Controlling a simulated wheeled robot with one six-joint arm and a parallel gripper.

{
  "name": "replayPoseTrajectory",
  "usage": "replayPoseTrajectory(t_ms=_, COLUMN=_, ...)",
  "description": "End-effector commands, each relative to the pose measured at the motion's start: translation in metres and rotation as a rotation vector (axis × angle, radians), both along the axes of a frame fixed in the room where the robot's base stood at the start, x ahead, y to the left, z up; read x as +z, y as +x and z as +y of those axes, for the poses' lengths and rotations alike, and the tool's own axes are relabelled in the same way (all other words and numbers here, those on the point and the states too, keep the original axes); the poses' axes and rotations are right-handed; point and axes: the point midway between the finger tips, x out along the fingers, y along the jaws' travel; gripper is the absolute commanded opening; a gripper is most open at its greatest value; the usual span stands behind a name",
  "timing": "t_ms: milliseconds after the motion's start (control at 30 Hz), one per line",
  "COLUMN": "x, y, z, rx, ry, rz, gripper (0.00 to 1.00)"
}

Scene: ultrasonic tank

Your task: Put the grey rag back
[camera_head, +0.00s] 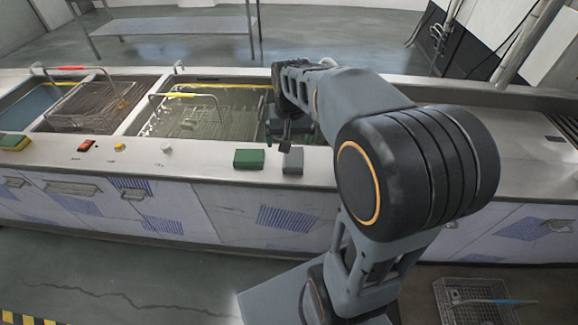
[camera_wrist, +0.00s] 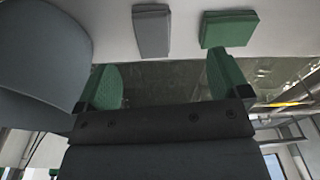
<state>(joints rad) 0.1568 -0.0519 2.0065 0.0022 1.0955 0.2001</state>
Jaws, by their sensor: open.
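The grey rag (camera_head: 293,160) is a small folded-looking block on the steel front ledge of the tank bench. In the wrist view the grey rag (camera_wrist: 152,33) lies near the top middle, beyond my fingertips. My gripper (camera_wrist: 165,82) is open with nothing between its green finger pads. In the head view my gripper (camera_head: 286,131) is just behind the rag, near the tank's front edge; the arm partly hides it. The wrist view shows tank water below the gap between the fingers. I cannot tell the exact height of the gripper.
A green block (camera_head: 248,159) lies left of the rag on the ledge, with a small gap. A wire basket (camera_head: 205,118) sits in the middle tank, another (camera_head: 92,108) in the left tank. A yellow-green sponge (camera_head: 14,142) lies far left. A wire crate (camera_head: 482,302) is on the floor.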

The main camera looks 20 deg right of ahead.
Motion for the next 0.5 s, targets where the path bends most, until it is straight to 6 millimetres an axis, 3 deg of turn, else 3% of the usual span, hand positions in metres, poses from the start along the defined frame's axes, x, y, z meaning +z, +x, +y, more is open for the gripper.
replayPoseTrajectory(t_ms=33, x=0.004, y=-0.019, z=0.013, rx=0.054, ry=-0.007, rz=-0.034, gripper=0.94)
replayPoseTrajectory(t_ms=200, x=0.0, y=-0.07, z=0.041, rx=0.214, ry=-0.029, rz=-0.127, gripper=0.94)
replayPoseTrajectory(t_ms=333, x=-0.009, y=-0.097, z=0.053, rx=0.302, ry=-0.042, rz=-0.178, gripper=0.94)
replayPoseTrajectory(t_ms=500, x=-0.016, y=-0.114, z=0.059, rx=0.358, ry=-0.051, rz=-0.211, gripper=0.94)
